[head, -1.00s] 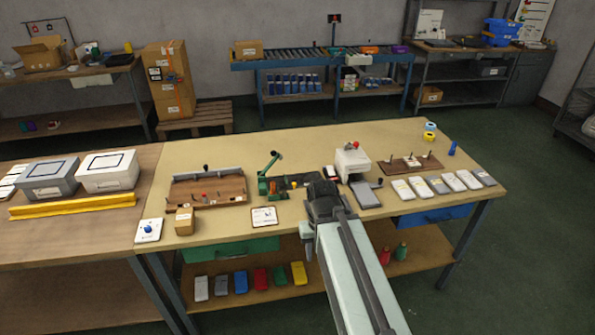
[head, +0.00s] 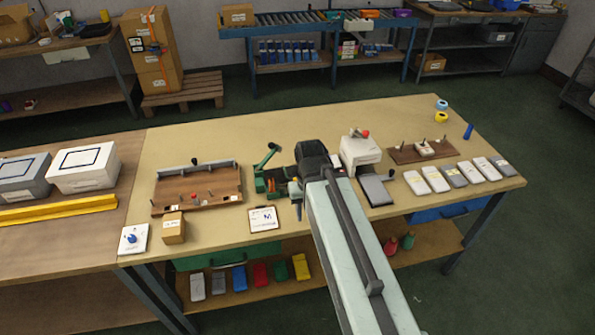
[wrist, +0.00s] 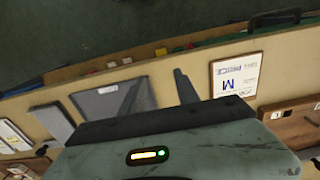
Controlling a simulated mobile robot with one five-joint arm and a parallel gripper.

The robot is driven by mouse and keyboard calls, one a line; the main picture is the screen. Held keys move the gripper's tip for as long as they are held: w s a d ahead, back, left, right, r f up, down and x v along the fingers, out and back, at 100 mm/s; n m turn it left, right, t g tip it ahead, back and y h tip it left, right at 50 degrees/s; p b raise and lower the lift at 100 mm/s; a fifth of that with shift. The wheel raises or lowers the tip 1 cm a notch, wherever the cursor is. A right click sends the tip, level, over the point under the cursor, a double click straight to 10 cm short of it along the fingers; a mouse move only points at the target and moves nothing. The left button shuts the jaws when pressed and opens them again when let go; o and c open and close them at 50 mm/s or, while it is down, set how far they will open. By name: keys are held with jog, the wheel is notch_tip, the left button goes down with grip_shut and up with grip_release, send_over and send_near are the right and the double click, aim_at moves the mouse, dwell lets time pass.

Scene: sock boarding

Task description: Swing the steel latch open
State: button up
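I cannot pick out the steel latch with certainty. In the head view, a wooden fixture (head: 172,208) on the left of the bench has a grey metal bar along its back edge with a dark knob. A green fixture with a raised lever (head: 266,157) stands right of it, partly hidden by my arm.
A clipboard (head: 264,218) lies near the front edge. A white machine (head: 360,152) with a red knob and a dark grey pad (head: 374,190) stand right of my arm. Several flat cards (head: 436,179) line the right side.

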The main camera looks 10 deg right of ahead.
jog(key=w+r+n+p, duration=0.2)
jog(key=w+r+p, duration=0.1)
jog(key=w, duration=0.1)
jog(key=w+r+n+p, duration=0.2)
jog(key=w+r+p, duration=0.1)
jog(key=w, duration=0.2)
jog(key=w+r+n+p, duration=0.3)
jog(key=w+r+p, duration=0.1)
jog(key=w, duration=0.1)
jog(key=shift+a, duration=0.3)
jog(key=shift+w+f+n+b, duration=0.2)
jog(key=shift+f+n+b, duration=0.2)
jog(key=shift+f+b, duration=0.1)
notch_tip(320, 180, down, 7)
jog(key=b, duration=0.7)
grip_shut()
jog(key=shift+d, duration=0.15)
